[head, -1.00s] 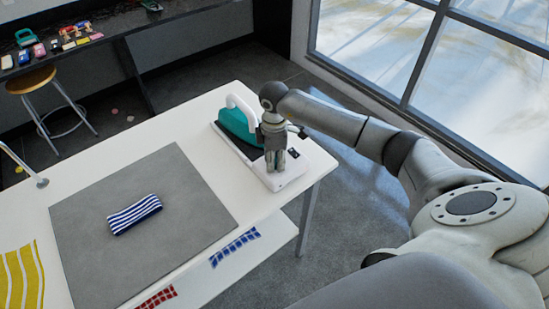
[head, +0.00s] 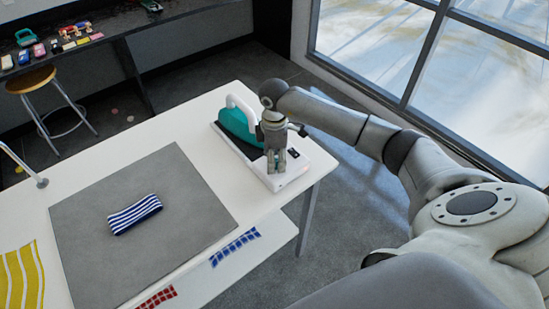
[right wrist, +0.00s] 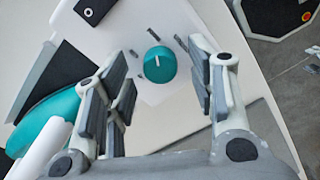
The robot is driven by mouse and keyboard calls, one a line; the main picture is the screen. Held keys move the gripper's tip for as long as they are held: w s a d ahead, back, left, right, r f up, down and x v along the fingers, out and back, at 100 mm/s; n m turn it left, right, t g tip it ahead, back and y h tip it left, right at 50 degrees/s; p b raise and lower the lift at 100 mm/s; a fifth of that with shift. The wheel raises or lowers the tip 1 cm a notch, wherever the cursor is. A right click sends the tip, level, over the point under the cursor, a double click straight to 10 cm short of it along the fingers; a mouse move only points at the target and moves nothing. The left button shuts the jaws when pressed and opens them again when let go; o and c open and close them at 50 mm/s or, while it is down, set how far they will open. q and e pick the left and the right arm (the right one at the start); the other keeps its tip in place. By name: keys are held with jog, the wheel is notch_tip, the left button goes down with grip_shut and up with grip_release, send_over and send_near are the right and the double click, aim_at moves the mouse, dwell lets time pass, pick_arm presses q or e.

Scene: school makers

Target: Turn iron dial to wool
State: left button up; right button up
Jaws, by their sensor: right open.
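The iron (head: 238,122) is teal with a white handle and rests on a white base (head: 293,179) at the table's right end. The teal round dial (right wrist: 159,65) with a white pointer line and dark marks around it shows in the right wrist view; I cannot read the marks. In the head view the dial is hidden by my right gripper (head: 275,168), which points down over the base. In the right wrist view my right gripper (right wrist: 162,95) is open, its fingers either side of the dial and apart from it. My left gripper is not in view.
A grey mat (head: 85,240) with a folded blue-striped cloth (head: 134,214) lies on the white table (head: 165,137). A yellow striped cloth (head: 22,278) lies at the left. Blue (head: 235,247) and red (head: 156,299) patterned pieces lie near the front edge. A stool (head: 31,80) stands beyond.

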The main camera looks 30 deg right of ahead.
notch_tip(320, 180, up, 11)
jog(key=shift+r, duration=0.2)
dwell(0.6)
